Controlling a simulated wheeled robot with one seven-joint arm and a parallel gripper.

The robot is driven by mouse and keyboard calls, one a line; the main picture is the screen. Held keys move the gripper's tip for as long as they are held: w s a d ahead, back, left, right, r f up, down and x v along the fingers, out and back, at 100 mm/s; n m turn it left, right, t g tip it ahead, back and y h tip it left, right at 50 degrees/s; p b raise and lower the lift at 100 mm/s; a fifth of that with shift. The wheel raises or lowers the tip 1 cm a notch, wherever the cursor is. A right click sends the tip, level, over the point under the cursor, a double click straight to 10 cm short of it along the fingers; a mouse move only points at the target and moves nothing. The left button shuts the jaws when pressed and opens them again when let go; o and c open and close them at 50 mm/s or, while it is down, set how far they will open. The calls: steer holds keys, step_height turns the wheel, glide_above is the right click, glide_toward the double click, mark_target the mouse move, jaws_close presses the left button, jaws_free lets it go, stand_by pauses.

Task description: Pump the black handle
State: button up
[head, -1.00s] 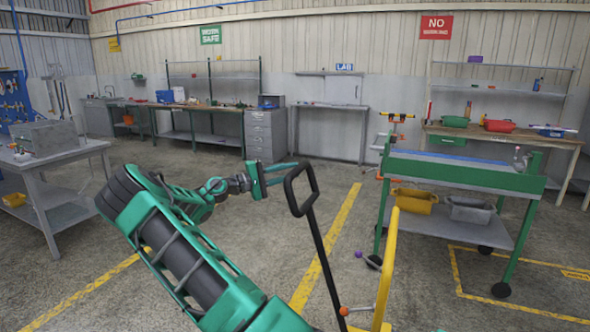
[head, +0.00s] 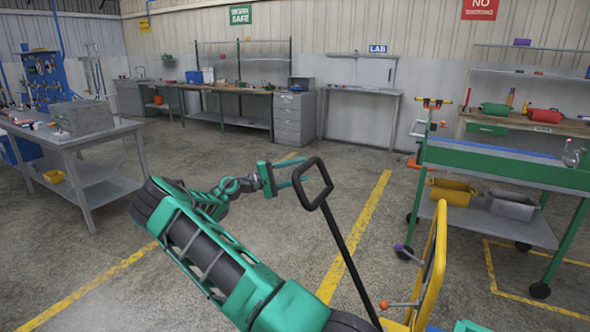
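The black handle (head: 325,196) is a looped grip on a long black bar. The bar slopes down to the right, beside a yellow frame (head: 427,282) at the bottom of the head view. My gripper (head: 297,174) is at the left side of the loop. Its two green fingers are apart and point right, at the height of the loop's upper left side. The fingertips overlap the loop's left edge in the picture. I cannot tell whether they touch it or are around it.
A green-topped cart (head: 503,168) with a yellow bin (head: 452,192) stands at the right. A grey table (head: 100,137) stands at the left. Benches and grey drawers (head: 293,120) line the back wall. The floor between is open, with yellow lines.

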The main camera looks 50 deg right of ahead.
mark_target(298, 180)
steer(key=shift+w+r, duration=0.2)
stand_by(0.7)
steer(key=v, duration=1.1)
stand_by(0.9)
steer(key=s+d+y, duration=0.1)
steer(key=s, duration=0.2)
steer(key=s+d+m+y, duration=0.1)
steer(key=s+y, duration=0.1)
steer(key=s, duration=0.1)
steer(key=s+d+y, duration=0.2)
steer(key=s, duration=0.2)
steer(key=shift+r+m+t, duration=0.2)
steer(key=shift+m+t, duration=0.1)
steer(key=shift+m, duration=0.1)
steer(key=s+a+f+t+y, duration=0.1)
steer(key=s+a+t+y, duration=0.1)
steer(key=s+y, duration=0.45)
steer(key=s+a+t+y, duration=0.1)
steer(key=s+a+t, duration=0.1)
steer(key=s+a, duration=0.4)
steer(key=s+a+t+y, duration=0.2)
steer(key=s+a, duration=0.5)
steer(key=a, duration=0.6)
steer(key=s+a+t+y, duration=0.2)
steer(key=s+a+t, duration=0.2)
steer(key=s+a, duration=0.3)
steer(key=a, duration=0.3)
steer(key=shift+a+r, duration=0.25)
steer(key=shift+a, duration=0.1)
